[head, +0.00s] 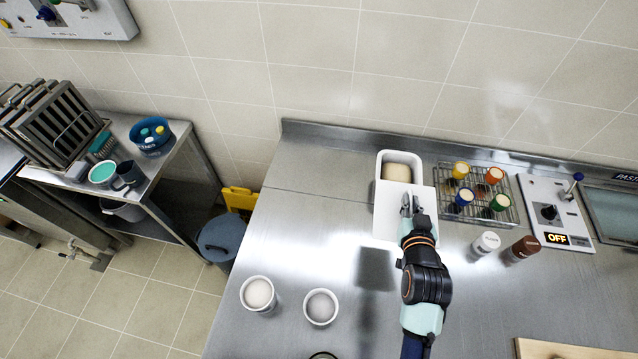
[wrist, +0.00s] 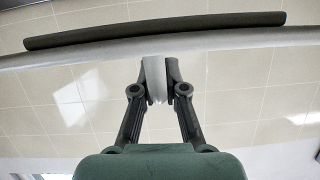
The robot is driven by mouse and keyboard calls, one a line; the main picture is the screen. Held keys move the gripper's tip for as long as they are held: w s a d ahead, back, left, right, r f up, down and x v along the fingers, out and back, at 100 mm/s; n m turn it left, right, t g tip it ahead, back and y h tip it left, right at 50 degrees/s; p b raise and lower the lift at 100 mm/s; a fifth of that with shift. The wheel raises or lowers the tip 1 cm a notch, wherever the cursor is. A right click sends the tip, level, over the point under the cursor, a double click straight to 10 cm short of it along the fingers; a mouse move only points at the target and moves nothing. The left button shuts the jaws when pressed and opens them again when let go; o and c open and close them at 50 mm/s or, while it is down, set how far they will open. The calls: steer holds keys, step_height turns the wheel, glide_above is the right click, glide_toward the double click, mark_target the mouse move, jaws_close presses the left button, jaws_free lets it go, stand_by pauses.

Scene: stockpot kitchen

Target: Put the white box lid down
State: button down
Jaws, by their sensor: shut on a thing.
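The white box (head: 384,157) stands open at the back of the steel counter, with a pale beige content showing inside. The white box lid (head: 388,225) is in front of it and seems to cover the view of its front part. A dark shadow on the counter nearer the front suggests the lid is held above the surface. My gripper (head: 408,204) is shut on the lid's handle. In the wrist view the fingers (wrist: 155,85) pinch a pale tab under the lid's long pale edge (wrist: 90,50).
A wire rack (head: 478,190) with several coloured-cap jars stands right of the box. Two shakers (head: 486,244) and a control panel (head: 556,212) are further right. Two white cups (head: 258,293) stand front left. The counter left of the lid is clear.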

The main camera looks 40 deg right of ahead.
steer(key=shift+w+d, duration=0.15)
steer(key=shift+d, duration=0.15)
steer(key=shift+s+a+f, duration=0.1)
steer(key=shift+s, duration=0.25)
step_height(320, 180, down, 16)
steer(key=b, duration=0.2)
steer(key=shift+f, duration=0.15)
steer(key=shift+w+f+b, duration=0.1)
steer(key=shift+f+b, duration=0.35)
steer(key=shift+f, duration=1.35)
steer(key=shift+f+b, duration=0.6)
steer(key=shift+f, duration=0.05)
steer(key=c, duration=1.2)
jaws_free()
